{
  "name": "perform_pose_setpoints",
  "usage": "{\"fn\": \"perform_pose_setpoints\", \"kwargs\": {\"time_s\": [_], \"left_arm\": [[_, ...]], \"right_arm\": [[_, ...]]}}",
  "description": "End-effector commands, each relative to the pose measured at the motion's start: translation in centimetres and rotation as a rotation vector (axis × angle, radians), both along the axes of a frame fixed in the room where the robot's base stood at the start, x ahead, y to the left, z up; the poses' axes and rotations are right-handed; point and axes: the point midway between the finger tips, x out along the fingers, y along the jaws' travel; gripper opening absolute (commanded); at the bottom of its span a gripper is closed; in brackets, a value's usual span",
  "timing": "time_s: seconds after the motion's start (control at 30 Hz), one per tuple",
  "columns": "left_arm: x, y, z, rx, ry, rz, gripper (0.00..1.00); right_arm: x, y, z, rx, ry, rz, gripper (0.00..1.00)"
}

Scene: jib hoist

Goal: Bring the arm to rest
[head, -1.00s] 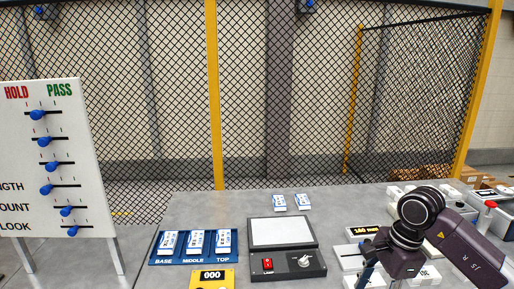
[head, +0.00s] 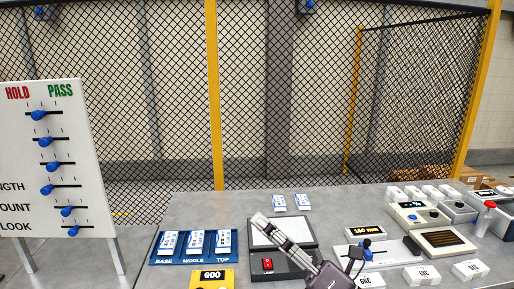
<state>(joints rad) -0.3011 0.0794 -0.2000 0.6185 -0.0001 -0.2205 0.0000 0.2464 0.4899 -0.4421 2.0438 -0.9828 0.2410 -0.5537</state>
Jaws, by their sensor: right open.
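My right gripper (head: 264,222) comes in from the bottom edge, right of centre. Its pale, slender fingers point up and to the left over the black-framed light box (head: 309,264). They hide part of its white panel and front strip. The jaws are open, with nothing seen between them; the gap is hard to make out at this angle. Whether the tips touch the panel cannot be told. The dark purple-grey wrist (head: 331,277) shows at the bottom. My left gripper is out of view.
A blue tray (head: 181,258) with several white cards stands left of the light box, a yellow counter (head: 212,279) below it. Two cards (head: 279,202) lie behind. A measuring slide (head: 385,253), white blocks (head: 422,274) and instruments (head: 418,214) fill the right. The rear left of the grey table (head: 225,208) is clear.

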Motion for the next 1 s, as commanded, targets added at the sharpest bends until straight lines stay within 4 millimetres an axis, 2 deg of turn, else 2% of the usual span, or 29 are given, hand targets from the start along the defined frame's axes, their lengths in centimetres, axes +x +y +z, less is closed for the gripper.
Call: {"fn": "perform_pose_setpoints", "kwargs": {"time_s": [0.07,0.17,0.27,0.3,0.37,0.43,0.53,0.6,0.7,0.83,1.0], "left_arm": [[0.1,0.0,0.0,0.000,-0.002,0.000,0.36],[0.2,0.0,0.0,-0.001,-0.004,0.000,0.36],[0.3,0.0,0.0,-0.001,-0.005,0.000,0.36],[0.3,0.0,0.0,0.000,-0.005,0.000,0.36],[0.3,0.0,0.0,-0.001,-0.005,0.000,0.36],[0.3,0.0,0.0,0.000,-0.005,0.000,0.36],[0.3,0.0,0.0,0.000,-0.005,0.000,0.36],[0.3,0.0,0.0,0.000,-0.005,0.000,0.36],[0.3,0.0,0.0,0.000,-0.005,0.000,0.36],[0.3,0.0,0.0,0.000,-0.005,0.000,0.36],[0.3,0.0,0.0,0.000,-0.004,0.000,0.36]], "right_arm": [[1.3,-3.0,-0.4,0.193,0.159,-0.088,0.54],[2.8,-7.3,-2.3,0.423,0.364,-0.201,0.54],[3.5,-11.6,-6.3,0.640,0.581,-0.323,0.54],[3.4,-13.1,-8.2,0.723,0.669,-0.372,0.54],[2.8,-15.3,-11.6,0.843,0.803,-0.451,0.54],[1.3,-17.4,-16.0,0.976,0.960,-0.546,0.54],[-2.2,-19.5,-22.4,1.149,1.187,-0.694,0.54],[-5.4,-20.2,-26.5,1.254,1.338,-0.796,0.54],[-10.2,-20.5,-31.1,1.366,1.522,-0.933,0.54],[-16.1,-20.0,-34.9,1.462,1.711,-1.084,0.54],[-23.0,-19.0,-37.7,1.535,1.904,-1.256,0.54]]}}
